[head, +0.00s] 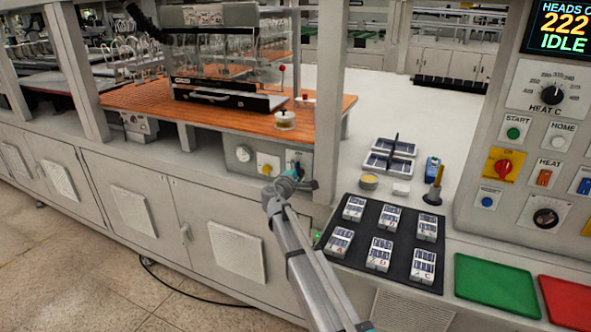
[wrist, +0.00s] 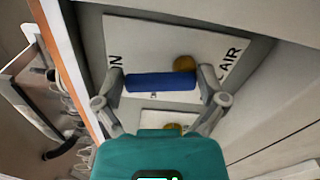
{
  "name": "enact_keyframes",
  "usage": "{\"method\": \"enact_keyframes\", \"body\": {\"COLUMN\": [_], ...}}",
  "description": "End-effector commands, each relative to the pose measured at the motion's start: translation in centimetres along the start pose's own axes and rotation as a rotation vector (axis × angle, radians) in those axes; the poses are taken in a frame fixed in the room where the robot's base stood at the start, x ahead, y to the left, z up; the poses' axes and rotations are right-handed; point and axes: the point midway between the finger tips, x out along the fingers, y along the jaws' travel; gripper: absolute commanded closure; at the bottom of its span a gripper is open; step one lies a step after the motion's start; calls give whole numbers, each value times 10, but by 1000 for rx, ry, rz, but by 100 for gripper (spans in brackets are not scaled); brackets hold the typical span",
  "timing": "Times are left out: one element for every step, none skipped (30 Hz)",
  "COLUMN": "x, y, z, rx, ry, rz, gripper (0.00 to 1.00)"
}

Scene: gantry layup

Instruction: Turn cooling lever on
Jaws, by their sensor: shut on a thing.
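The blue lever handle (wrist: 150,83) lies crosswise between my fingertips in the wrist view, with a brass-coloured round part behind it. Behind them is a pale plate (wrist: 135,40) with "ON" at its left end and "AIR" at its right. My gripper (wrist: 162,82) is shut on the blue handle, one finger at each end. In the head view my gripper (head: 288,184) is at the small plate on the bench front, below the orange worktop. It hides most of the lever there.
The orange worktop (head: 345,103) overhangs above. A grey post (head: 328,100) stands close on the right. A black mat (head: 397,262) holds several labelled packs.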

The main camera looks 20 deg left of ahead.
Motion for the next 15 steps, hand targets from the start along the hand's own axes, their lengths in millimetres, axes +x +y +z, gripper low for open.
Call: {"method": "enact_keyframes", "body": {"x": [-3,-3,-3,-3,-3,-3,-3,-3,-3,-3,-3,-3,-3,-3,-3], "y": [-2,-3,-3,-3,-3,-3,-4,-4,-4,-4,-4,-4,-4,-4,-4], "z": [2,2,3,4,4,4,5,5,6,6,6,6,6,6,7], "rx": [40,62,90,109,125,147,161,175,189,200,208,217,224,229,234], "ry": [1,1,1,1,0,0,0,0,0,0,0,0,0,0,0], "rz": [-4,-4,-5,-5,-5,-5,-5,-5,-5,-5,-5,-5,-5,-5,-5], "gripper": [57,57,57,57,57,57,57,57,57,57,57,57,57,57,57]}}
